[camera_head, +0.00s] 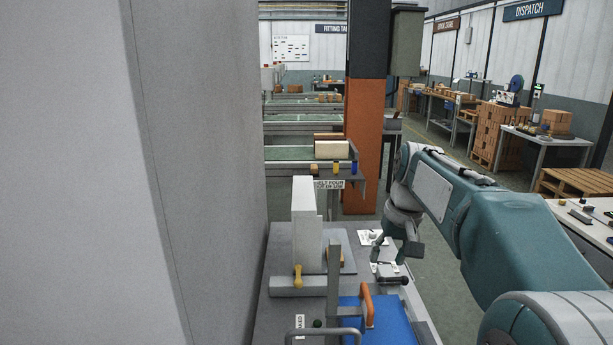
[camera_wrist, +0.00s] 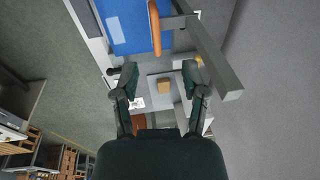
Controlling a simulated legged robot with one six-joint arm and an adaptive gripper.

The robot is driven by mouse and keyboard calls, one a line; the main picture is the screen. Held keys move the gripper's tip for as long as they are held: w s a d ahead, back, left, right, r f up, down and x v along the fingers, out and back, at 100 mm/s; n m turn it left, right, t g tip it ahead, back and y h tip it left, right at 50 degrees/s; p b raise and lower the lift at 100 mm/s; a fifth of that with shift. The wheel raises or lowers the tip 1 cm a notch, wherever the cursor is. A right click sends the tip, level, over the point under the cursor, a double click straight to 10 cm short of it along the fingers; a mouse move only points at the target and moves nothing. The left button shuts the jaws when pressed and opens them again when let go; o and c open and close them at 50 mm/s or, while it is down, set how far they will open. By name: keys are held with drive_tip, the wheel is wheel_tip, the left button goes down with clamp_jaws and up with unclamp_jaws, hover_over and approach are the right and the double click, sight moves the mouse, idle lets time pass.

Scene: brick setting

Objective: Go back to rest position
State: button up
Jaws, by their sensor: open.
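My gripper (camera_head: 399,256) hangs at the end of my teal arm, above the right side of the grey workbench (camera_head: 283,311). In the wrist view my gripper (camera_wrist: 161,88) has its two dark fingers spread apart. A small tan block (camera_wrist: 166,87) on a grey plate shows between them, apparently farther off, and nothing is visibly held. In the head view the tan block is mostly hidden behind a grey upright post.
A tall white block (camera_head: 307,228) stands on the bench near a yellow-handled tool (camera_head: 298,276). A blue board (camera_head: 385,318) with an orange handle (camera_head: 367,305) lies in front. A grey wall (camera_head: 205,170) closes the left. An orange pillar (camera_head: 363,150) stands behind.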

drive_tip(key=s+f+t, duration=0.2)
drive_tip(key=s+f, duration=0.1)
drive_tip(key=s, duration=1)
drive_tip(key=s+a+f+t+h, duration=0.1)
drive_tip(key=s+f+t, duration=0.1)
drive_tip(key=s, duration=1)
drive_tip(key=shift+s+a+f+h, duration=0.3)
drive_tip(key=shift+s+f, duration=0.05)
drive_tip(key=shift+f, duration=0.4)
drive_tip(key=shift+s, duration=0.1)
